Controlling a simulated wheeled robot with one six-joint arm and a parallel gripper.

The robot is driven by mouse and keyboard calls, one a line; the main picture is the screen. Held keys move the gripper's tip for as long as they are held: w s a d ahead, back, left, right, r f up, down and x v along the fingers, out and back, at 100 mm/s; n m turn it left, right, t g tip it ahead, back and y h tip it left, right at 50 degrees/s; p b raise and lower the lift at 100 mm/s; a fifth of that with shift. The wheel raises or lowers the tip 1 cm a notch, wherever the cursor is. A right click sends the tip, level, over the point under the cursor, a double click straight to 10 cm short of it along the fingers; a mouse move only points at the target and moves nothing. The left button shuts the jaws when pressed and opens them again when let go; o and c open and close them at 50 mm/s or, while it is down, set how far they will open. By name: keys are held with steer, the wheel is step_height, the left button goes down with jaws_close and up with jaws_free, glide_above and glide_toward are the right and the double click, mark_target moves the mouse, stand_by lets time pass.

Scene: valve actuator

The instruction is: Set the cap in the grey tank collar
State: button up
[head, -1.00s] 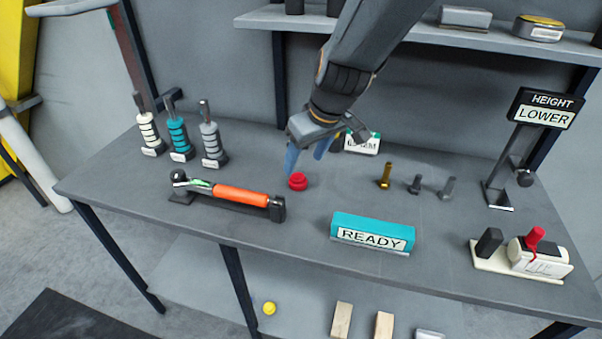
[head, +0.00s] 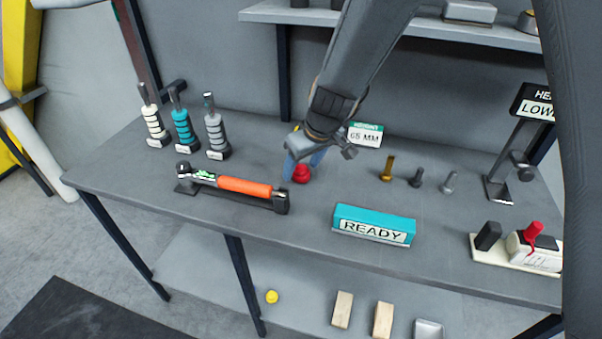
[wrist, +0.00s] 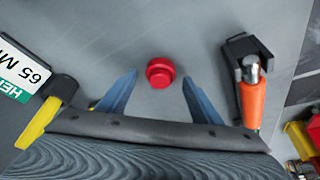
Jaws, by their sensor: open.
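A red cap (head: 301,174), round and stepped, sits on the grey bench behind the orange-handled tool. It also shows in the wrist view (wrist: 160,72), upper middle. My gripper (head: 304,163) is open and empty, its blue fingers pointing down close by the cap. In the wrist view the fingertips (wrist: 160,80) lie to either side of the cap, with gaps on both sides. I cannot tell how far the tips are above the bench. I cannot make out a grey tank collar in these views.
The orange-handled tool (head: 245,187) lies close in front of the cap. Behind the gripper stands a 65 MM sign (head: 365,134). Several bolts (head: 416,178) stand to the right, a READY block (head: 374,225) in front. Three ringed posts (head: 184,130) stand left.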

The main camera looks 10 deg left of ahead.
mark_target(302, 169)
steer(key=c, duration=1.2)
step_height(302, 169, up, 10)
steer(key=shift+r, duration=0.1)
